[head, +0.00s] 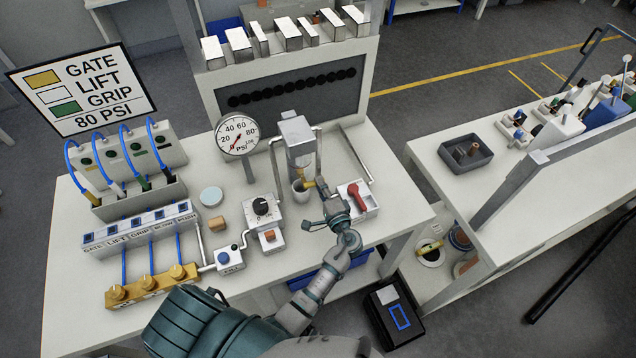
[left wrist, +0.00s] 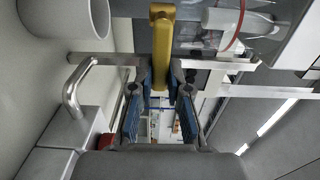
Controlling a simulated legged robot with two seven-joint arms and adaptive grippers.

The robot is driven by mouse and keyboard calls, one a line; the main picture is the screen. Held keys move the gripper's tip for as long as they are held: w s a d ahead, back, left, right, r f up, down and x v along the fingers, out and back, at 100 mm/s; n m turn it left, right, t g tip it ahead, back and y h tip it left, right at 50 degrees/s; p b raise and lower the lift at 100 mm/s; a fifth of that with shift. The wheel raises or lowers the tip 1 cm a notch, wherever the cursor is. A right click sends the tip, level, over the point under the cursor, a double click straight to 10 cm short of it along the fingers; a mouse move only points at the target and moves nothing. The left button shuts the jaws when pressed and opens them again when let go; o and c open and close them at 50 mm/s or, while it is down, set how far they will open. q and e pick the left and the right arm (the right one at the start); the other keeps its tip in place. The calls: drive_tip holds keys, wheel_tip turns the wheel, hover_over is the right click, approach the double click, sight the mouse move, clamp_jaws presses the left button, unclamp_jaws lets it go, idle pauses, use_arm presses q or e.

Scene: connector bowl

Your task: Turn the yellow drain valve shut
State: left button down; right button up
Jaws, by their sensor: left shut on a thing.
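The yellow drain valve (head: 309,184) is a small yellow lever low on the filter unit (head: 298,140), above a small white cup (head: 300,193). In the left wrist view the yellow lever (left wrist: 161,45) runs down between the finger pads. My left gripper (head: 323,194) reaches in from the front right of the valve. In the left wrist view its two blue-padded fingers (left wrist: 160,95) stand either side of the lever's lower end, shut on it. The fingers partly hide the lever in the head view. My right gripper is not in view.
A pressure gauge (head: 238,136) stands left of the filter. A black-knob box (head: 263,210) and an orange-button box (head: 271,239) sit left of my gripper. A metal pipe (left wrist: 75,90) crosses nearby.

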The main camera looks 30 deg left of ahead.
use_arm(q)
drive_tip(key=shift+d+f, duration=0.4)
drive_tip(key=shift+f, duration=0.1)
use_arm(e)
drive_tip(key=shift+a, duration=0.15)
use_arm(q)
drive_tip(key=c, duration=1.1)
unclamp_jaws()
drive_tip(key=shift+c, duration=0.2)
drive_tip(key=shift+d+r, duration=0.3)
drive_tip(key=shift+d, duration=0.15)
drive_tip(key=v, duration=1.1)
drive_tip(key=shift+s+d, duration=0.15)
drive_tip(key=shift+s, duration=0.2)
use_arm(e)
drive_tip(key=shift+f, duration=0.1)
use_arm(q)
drive_tip(key=shift+s+d+f, duration=0.1)
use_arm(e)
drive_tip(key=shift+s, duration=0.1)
